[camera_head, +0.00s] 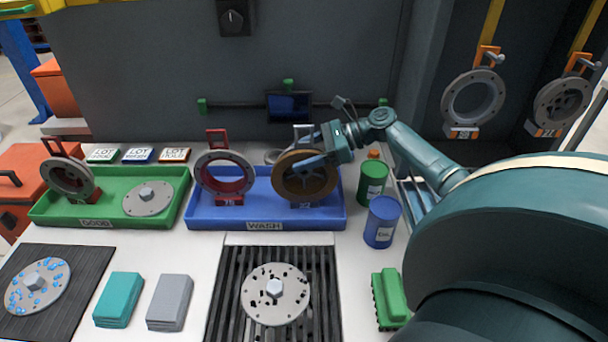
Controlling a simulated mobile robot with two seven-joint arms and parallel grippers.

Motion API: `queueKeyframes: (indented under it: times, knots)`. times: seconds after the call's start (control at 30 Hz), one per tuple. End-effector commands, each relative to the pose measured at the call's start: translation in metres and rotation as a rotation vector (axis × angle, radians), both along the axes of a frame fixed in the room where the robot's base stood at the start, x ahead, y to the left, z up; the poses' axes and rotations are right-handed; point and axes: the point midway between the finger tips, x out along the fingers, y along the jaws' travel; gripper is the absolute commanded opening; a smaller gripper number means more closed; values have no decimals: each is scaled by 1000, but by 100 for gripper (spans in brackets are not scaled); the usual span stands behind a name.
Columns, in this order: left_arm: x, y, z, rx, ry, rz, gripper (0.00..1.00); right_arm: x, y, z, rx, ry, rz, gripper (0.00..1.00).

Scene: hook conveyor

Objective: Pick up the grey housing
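My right gripper (308,151) reaches in from the right to the upper part of a round housing with a brown face (290,188) and a grey upright tab on top. This housing stands upright at the right end of the blue WASH tray (215,225). The fingers overlap its upper rim; I cannot tell whether they grip it. A grey ring housing with a red inside and red tab (203,178) stands left of it in the same tray. Another grey ring housing (85,183) leans in the green tray (110,217). My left gripper is not in view.
Two grey ring housings hang from hooks at the right (447,100) (543,101). A green can (372,182) and a blue can (381,223) stand right of the blue tray. A black grate (235,325) bears a speckled disc (260,310) in front.

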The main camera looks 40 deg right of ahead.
Motion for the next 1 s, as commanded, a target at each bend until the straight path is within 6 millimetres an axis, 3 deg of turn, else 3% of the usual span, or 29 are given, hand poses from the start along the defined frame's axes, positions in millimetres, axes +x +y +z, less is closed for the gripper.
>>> queueKeyframes:
  times: [0.77,1.0]
  knots:
    - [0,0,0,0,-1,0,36,0,0,0,0,0,0,0]
    - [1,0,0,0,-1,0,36,0,-1,3,1,-5,-1,0]
